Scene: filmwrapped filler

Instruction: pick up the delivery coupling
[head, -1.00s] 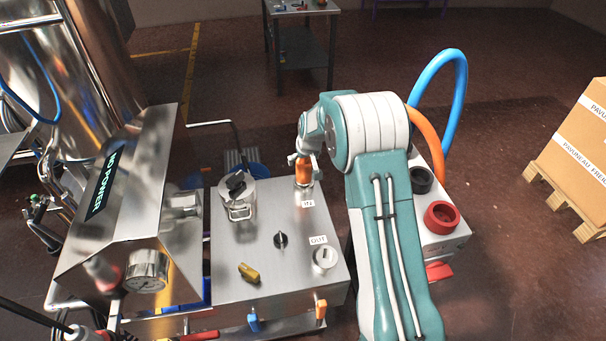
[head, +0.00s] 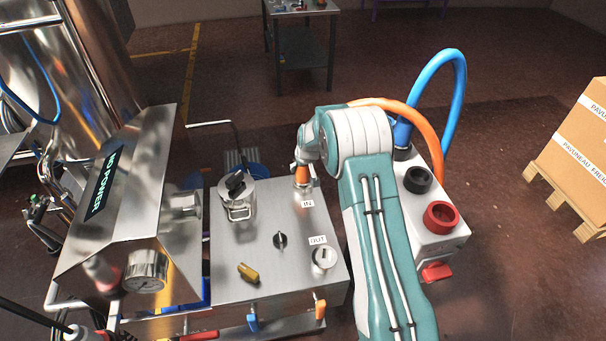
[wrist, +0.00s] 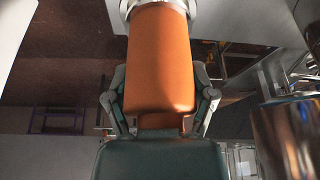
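The orange coupling (head: 302,175), which I take to be the delivery coupling, stands upright by the IN label on the steel bench top. My gripper (wrist: 160,88) is around it, with one finger on each side. In the wrist view the coupling (wrist: 160,60) fills the middle, with a silver ring at its top end. Its body hides parts of both fingertips, so I cannot tell whether they press on it. An orange hose (head: 425,128) passes behind my arm to the pump box at right.
A lidded steel pot (head: 238,205), a black knob (head: 280,240), a yellow handle (head: 248,272) and the OUT port (head: 323,258) are on the bench top (head: 290,290). A white pump box (head: 425,218) with a blue hose (head: 458,100) stands right of my arm.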

